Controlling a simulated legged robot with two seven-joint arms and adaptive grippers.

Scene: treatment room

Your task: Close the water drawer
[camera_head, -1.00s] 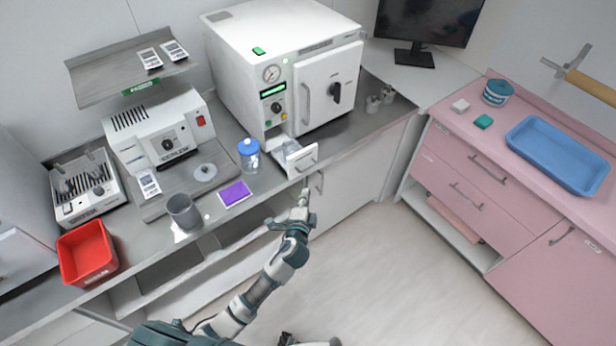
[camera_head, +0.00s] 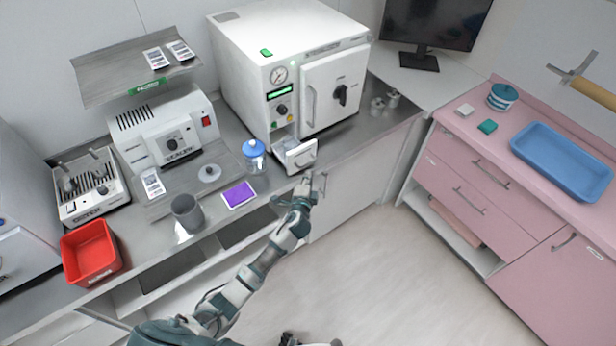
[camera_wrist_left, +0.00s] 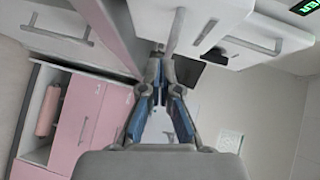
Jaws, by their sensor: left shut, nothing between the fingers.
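The water drawer (camera_head: 301,156) is a small white drawer with a handle, low on the front of the white autoclave (camera_head: 264,60). It stands pulled out over the counter edge in the head view. My left gripper (camera_head: 307,181) is shut and empty, close below and in front of the drawer front; I cannot tell whether they touch. In the left wrist view the left gripper's fingertips (camera_wrist_left: 160,72) are together, near white panels with bar handles. A dark and white part at the bottom edge of the head view may be my right gripper (camera_head: 290,339); its fingers are unclear.
A blue-lidded jar (camera_head: 254,156) stands just left of the drawer. Pink cabinets (camera_head: 470,190) stand at the right. The floor (camera_head: 390,280) between is clear.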

